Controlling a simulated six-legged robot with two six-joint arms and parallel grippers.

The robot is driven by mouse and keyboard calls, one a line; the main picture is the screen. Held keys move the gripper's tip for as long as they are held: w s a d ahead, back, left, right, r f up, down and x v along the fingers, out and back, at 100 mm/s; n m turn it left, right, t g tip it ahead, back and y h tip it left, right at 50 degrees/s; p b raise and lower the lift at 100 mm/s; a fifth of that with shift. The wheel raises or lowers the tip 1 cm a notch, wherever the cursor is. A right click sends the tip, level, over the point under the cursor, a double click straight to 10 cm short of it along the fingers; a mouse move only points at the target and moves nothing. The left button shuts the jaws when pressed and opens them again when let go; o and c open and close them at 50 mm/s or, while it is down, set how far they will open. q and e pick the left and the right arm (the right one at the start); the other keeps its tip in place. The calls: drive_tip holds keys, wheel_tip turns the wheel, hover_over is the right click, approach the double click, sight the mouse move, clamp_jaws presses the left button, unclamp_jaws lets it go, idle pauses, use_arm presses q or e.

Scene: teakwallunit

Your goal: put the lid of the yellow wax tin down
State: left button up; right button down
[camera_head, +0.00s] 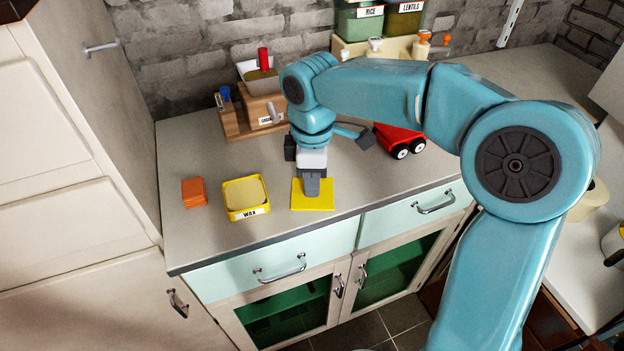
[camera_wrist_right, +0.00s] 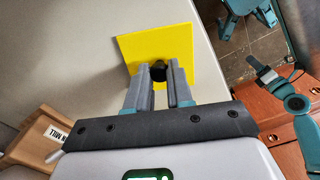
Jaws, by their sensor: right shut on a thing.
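The yellow wax tin (camera_head: 248,213) stands open on the worktop with its WAX label facing front and a pale yellow fill inside. Its lid (camera_head: 325,203) is a flat yellow square to the right of the tin, apart from it, near the front edge. My right gripper (camera_head: 313,188) points down over the lid's middle. In the right wrist view its fingers (camera_wrist_right: 161,75) are shut on the lid's dark knob (camera_wrist_right: 159,66), and the lid (camera_wrist_right: 178,42) looks level. I cannot tell whether the lid touches the worktop.
Orange slabs (camera_head: 194,192) lie left of the tin. A wooden box (camera_head: 262,108) with a pale hopper stands behind, and a red wheeled toy (camera_head: 398,138) is to the right. The worktop (camera_head: 220,244) is bare in front of the tin.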

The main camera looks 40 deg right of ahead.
drive_tip(key=shift+f, duration=0.2)
drive_tip(key=c, duration=1)
unclamp_jaws()
drive_tip(key=shift+r, duration=0.35)
wheel_tip(320, 180, up, 12)
drive_tip(key=p, duration=0.2)
drive_tip(key=shift+f, duration=0.15)
drive_tip(key=shift+s+f, duration=0.1)
